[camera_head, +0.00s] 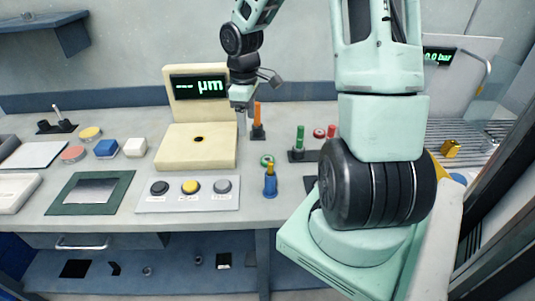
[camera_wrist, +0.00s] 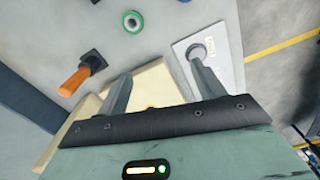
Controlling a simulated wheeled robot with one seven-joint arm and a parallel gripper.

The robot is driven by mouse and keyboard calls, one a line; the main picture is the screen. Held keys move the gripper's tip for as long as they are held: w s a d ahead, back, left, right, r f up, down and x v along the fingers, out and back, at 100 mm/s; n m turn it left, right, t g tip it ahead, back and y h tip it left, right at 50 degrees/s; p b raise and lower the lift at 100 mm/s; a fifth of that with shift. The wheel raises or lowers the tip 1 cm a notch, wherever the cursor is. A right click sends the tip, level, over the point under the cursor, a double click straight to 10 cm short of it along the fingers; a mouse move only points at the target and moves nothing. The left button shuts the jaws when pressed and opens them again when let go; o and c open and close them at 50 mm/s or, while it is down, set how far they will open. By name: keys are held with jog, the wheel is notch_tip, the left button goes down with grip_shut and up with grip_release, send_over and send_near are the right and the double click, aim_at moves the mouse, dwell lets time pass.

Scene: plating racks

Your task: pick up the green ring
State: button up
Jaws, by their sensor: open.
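The green ring (camera_head: 267,160) lies flat on the grey bench, just behind a blue post with a yellow top (camera_head: 270,184). My gripper (camera_head: 242,117) hangs above the bench by the cream measuring stand, to the left of and behind the ring. In the wrist view my gripper (camera_wrist: 161,74) has its two fingers wide apart with nothing between them. The ring is apart from the fingers.
The cream stand (camera_head: 195,147) with a "µm" display is close below my gripper. An orange peg (camera_head: 258,122) stands on a dark base beside it. A button panel (camera_head: 188,194) lies in front. Green (camera_head: 300,140) and red (camera_head: 331,131) pegs stand to the right.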

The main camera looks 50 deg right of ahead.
send_over(267, 156)
jog(key=shift+m, duration=0.3)
jog(key=f, duration=0.7)
jog(key=a+f+p, duration=0.1)
jog(key=f, duration=0.3)
jog(key=shift+s+f, duration=0.15)
jog(key=shift+s, duration=0.25)
jog(key=shift+s+f+p, duration=0.1)
jog(key=shift+f+p, duration=0.25)
jog(key=shift+f, duration=2.65)
jog(key=shift+c, duration=0.3)
jog(key=c, duration=0.9)
